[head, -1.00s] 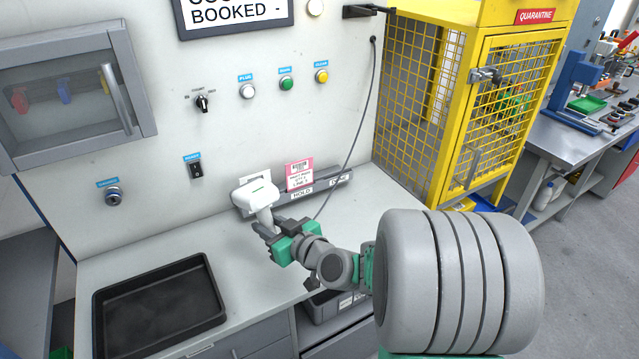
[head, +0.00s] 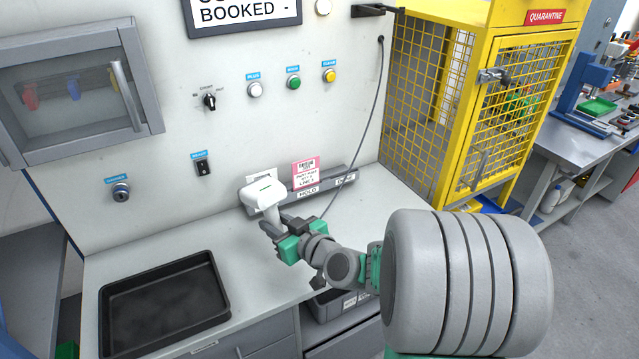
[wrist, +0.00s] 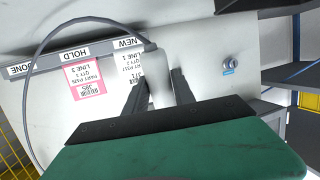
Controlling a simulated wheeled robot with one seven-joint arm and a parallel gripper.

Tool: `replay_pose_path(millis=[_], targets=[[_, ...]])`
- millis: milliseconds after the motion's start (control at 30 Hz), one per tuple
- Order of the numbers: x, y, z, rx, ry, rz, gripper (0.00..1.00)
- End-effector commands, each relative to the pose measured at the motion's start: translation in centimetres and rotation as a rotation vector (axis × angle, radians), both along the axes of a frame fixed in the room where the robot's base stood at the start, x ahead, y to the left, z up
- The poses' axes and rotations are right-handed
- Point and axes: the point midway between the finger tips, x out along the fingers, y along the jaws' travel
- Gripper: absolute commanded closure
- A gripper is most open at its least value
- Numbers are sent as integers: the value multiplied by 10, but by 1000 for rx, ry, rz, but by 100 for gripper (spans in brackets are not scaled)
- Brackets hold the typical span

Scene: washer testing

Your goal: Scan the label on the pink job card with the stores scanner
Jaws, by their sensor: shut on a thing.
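The stores scanner (head: 262,195) is white, with a head on a handle. My gripper (head: 274,226) is shut on its handle and holds it up in front of the wall rack. In the wrist view the handle (wrist: 160,88) sits between my two dark fingers, with the cable running from it. The pink job card (head: 306,178) stands in the rack above the HOLD label, just right of the scanner head and apart from it. Its printed label also faces the wrist view (wrist: 86,80). I cannot tell exactly where the scanner's face points.
A white card (wrist: 129,66) stands in the NEW slot, partly hidden by the scanner in the head view. The rack (head: 345,179) runs along the wall. A black tray (head: 165,300) lies on the bench at left. A yellow quarantine cage (head: 440,120) stands right.

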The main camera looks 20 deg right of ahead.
Motion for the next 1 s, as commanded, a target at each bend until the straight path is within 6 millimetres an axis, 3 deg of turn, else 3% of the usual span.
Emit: replay_pose_path(millis=[300,700,1000], targets=[[-1,-1,1,0,-1,-2,100],[-59,-21,18,-1,-1,-6,100],[-65,-20,19,-1,-1,0,100]])
